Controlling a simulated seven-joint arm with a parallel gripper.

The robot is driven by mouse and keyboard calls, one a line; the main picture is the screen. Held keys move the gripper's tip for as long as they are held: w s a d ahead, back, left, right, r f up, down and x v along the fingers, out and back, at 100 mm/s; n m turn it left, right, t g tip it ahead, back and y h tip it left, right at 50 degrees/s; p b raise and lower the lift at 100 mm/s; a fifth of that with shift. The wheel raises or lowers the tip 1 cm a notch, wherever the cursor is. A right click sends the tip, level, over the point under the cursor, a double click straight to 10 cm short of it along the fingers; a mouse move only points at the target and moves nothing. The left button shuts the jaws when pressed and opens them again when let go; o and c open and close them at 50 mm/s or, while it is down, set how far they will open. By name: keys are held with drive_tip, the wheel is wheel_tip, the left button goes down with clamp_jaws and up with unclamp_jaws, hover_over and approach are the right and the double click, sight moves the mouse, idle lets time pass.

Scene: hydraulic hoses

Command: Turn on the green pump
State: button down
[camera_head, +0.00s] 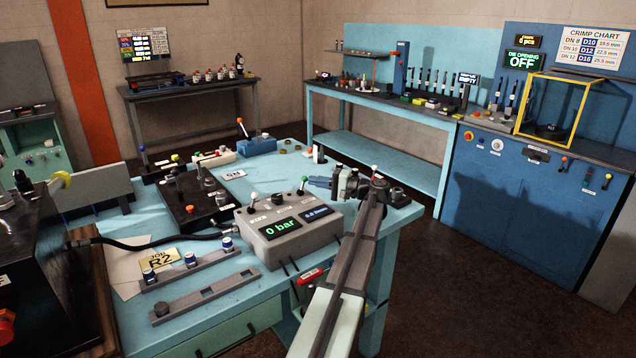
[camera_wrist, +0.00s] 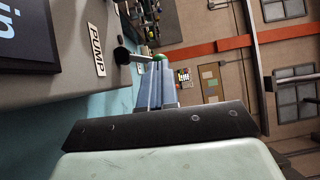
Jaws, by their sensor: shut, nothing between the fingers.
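The grey pump box (camera_head: 285,240) stands on the blue bench, with a lit display reading "0 bar" and a second display beside it. A lever with a green knob (camera_head: 304,179) rises from its top rear right. In the wrist view the green knob (camera_wrist: 159,57) sits on a rod from a dark base, beside a label reading "PUMP" (camera_wrist: 97,50). My gripper (camera_head: 312,182) is shut and empty, its fingertips close to the knob's right. In the wrist view the fingertips (camera_wrist: 158,64) overlap the knob's edge; I cannot tell whether they touch.
A white-knobbed lever (camera_head: 254,197) stands on the box's left. A black valve block (camera_head: 190,200) lies behind it. Rails with blue-capped fittings (camera_head: 190,258) and a black hose (camera_head: 150,243) lie to the left. My arm covers the bench's right front.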

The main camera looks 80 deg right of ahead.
drive_tip(key=shift+w+a+r+n+g, duration=0.2)
drive_tip(key=shift+r+n+g, duration=0.1)
drive_tip(key=shift+n+g, duration=0.15)
drive_tip(key=shift+w+a+r+n+g, duration=0.35)
drive_tip(key=shift+w+a+n+g, duration=0.15)
drive_tip(key=shift+n, duration=0.45)
drive_tip(key=n+g, duration=0.1)
drive_tip(key=w+a+n, duration=0.1)
drive_tip(key=g, duration=0.1)
drive_tip(key=shift+w+a+r+n+g, duration=0.2)
drive_tip(key=shift+a+r+n+g, duration=0.05)
drive_tip(key=shift+n+g, duration=0.15)
drive_tip(key=shift+d, duration=0.15)
drive_tip(key=shift+r, duration=0.8)
drive_tip(key=shift+s, duration=0.15)
drive_tip(key=a+v, duration=0.1)
drive_tip(key=v, duration=1.3)
drive_tip(key=shift+w+r, duration=0.25)
